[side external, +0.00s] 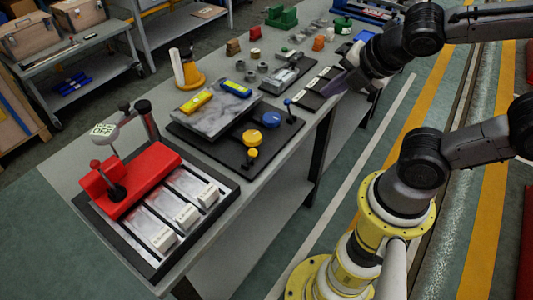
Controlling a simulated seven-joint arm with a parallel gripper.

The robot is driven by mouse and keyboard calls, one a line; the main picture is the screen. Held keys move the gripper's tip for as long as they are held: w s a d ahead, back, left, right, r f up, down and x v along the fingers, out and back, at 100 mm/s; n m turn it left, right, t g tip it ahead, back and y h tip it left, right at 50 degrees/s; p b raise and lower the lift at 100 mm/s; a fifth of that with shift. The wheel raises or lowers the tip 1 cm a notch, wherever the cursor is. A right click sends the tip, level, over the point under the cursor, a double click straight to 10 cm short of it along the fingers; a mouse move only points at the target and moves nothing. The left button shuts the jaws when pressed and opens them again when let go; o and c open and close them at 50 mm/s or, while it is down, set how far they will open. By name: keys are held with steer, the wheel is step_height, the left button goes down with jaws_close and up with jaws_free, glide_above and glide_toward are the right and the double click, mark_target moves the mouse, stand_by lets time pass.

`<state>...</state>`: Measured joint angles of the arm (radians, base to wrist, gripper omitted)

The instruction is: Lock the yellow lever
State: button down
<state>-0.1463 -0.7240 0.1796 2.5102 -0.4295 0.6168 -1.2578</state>
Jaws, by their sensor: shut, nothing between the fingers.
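A yellow ball-topped lever (252,154) stands at the front of a black base plate (208,148) on the bench. A round yellow knob (252,138) is just behind it. A blue round knob (271,119) and a small blue-topped lever (288,102) sit further back on the same plate. My gripper (335,86) is at the upper right, over the far right part of the bench. It is shut and empty, well apart from the yellow lever. Its fingertips are small and dark against the black panel near it.
A red block unit with levers and white labelled boxes (162,236) stands at the bench's near end. Small parts and a green block (282,17) lie further back.

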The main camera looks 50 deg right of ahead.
steer(key=a+f+n+y, duration=0.2)
steer(key=a+f+n, duration=0.6)
steer(key=n, duration=1)
steer(key=shift+s+a+f+n+g, duration=0.3)
steer(key=shift+s+a+f, duration=0.1)
steer(key=shift+a, duration=0.5)
steer(key=shift+w, duration=0.1)
glide_toward(250, 157)
steer(key=shift+w+d+f, duration=0.15)
steer(key=shift+w+f, duration=0.05)
steer(key=shift+f, duration=0.7)
steer(key=shift+w+d+f, duration=0.15)
steer(key=shift+w+f, duration=0.05)
steer(key=shift+f, duration=0.75)
steer(key=shift+w+d+f, duration=0.15)
steer(key=shift+f, duration=0.75)
